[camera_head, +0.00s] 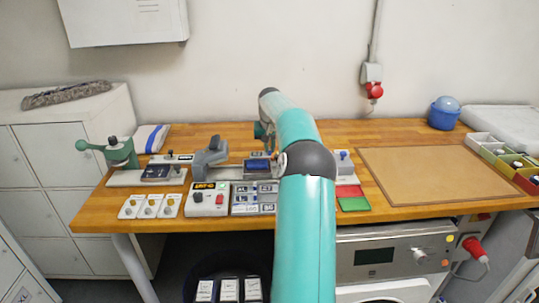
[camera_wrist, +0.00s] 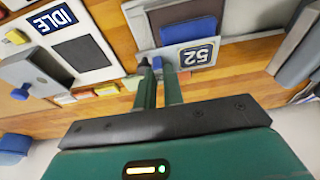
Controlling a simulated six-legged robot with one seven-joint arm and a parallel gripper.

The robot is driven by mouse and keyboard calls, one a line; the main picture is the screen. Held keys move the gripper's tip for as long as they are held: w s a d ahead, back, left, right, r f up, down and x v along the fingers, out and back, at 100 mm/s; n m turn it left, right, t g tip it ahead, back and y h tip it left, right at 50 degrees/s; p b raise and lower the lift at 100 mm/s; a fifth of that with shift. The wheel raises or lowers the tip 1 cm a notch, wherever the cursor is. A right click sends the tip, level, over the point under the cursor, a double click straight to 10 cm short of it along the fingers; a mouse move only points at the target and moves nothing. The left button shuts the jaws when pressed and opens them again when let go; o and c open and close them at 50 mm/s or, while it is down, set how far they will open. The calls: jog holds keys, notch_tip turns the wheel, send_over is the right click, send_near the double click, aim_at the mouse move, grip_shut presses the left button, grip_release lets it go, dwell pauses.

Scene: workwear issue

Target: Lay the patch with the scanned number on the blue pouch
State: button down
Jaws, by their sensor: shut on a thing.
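In the wrist view my gripper (camera_wrist: 159,70) is shut on a small blue piece (camera_wrist: 157,63), of which only a sliver shows between the fingertips. I cannot read a number on it. The blue pouch (camera_wrist: 187,31) lies on a grey stand just beyond the fingertips. A dark blue square marked 52 (camera_wrist: 198,55) is on the stand's near edge, right of the fingertips. In the head view the blue pouch (camera_head: 257,165) sits mid-bench, left of my arm. Several numbered patches lie in a tray (camera_head: 242,208) in front of the pouch.
A grey device with an IDLE display (camera_wrist: 52,17) is at left in the wrist view. In the head view, a green press (camera_head: 121,152) stands at left and a box with a lit display (camera_head: 208,199) beside the tray. The brown mat (camera_head: 430,173) at right is clear.

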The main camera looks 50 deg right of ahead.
aim_at(270, 150)
jog(key=shift+w+d+f, duration=0.15)
jog(key=shift+w+f, duration=0.05)
jog(key=shift+f, duration=1.6)
jog(key=shift+f, duration=0.15)
jog(key=c, duration=1.5)
grip_release()
